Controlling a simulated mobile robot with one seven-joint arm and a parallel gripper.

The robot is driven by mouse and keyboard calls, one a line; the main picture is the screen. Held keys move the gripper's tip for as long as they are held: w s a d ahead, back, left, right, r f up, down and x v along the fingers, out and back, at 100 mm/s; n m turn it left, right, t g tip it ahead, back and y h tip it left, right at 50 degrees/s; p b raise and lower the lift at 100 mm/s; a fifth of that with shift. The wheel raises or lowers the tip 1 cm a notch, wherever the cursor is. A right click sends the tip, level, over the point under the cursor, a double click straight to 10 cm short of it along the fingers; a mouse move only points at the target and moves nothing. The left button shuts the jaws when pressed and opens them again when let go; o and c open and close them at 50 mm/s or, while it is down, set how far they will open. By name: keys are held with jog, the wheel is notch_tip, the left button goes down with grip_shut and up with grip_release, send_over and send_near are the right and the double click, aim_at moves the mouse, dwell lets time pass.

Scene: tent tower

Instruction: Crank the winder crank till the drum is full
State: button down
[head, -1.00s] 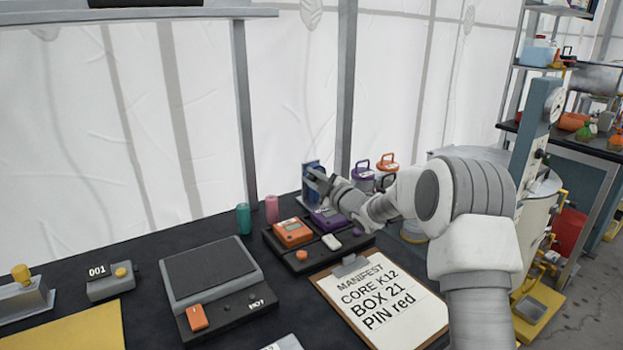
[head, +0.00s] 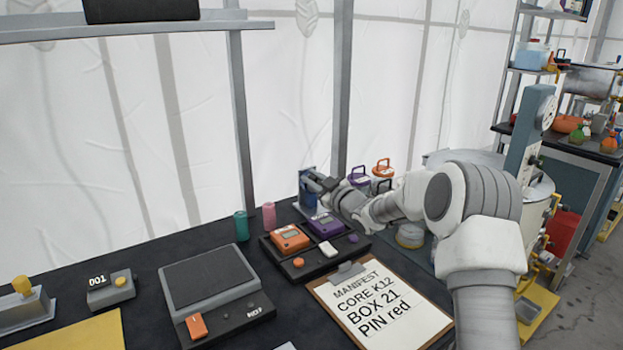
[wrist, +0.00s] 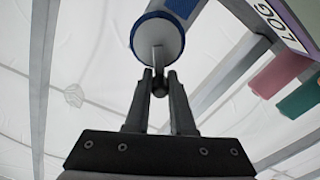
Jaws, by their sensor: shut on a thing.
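The winder (head: 308,188) is a small blue device at the back of the black table, partly hidden behind my gripper in the head view. In the wrist view its blue drum (wrist: 158,38) shows a pale grey round end face. A thin crank arm (wrist: 157,55) runs from that face down to a dark crank knob (wrist: 158,84). My gripper (wrist: 158,90) is shut on the crank knob, one finger on each side. My gripper (head: 318,184) also shows in the head view, at the winder. How full the drum is cannot be told.
Orange (head: 290,238) and purple (head: 326,224) boxes sit in a black tray in front of the winder. Teal (head: 240,223) and pink (head: 269,215) cylinders stand to its left. A manifest clipboard (head: 378,305) lies in front. Purple and orange lanterns stand behind my arm.

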dwell(0.3)
jog(key=c, duration=0.8)
grip_release()
jog(key=shift+o, duration=0.2)
jog(key=v, duration=1.7)
jog(key=shift+s+d+p, duration=0.15)
jog(key=shift+p, duration=0.25)
jog(key=shift+r, duration=0.1)
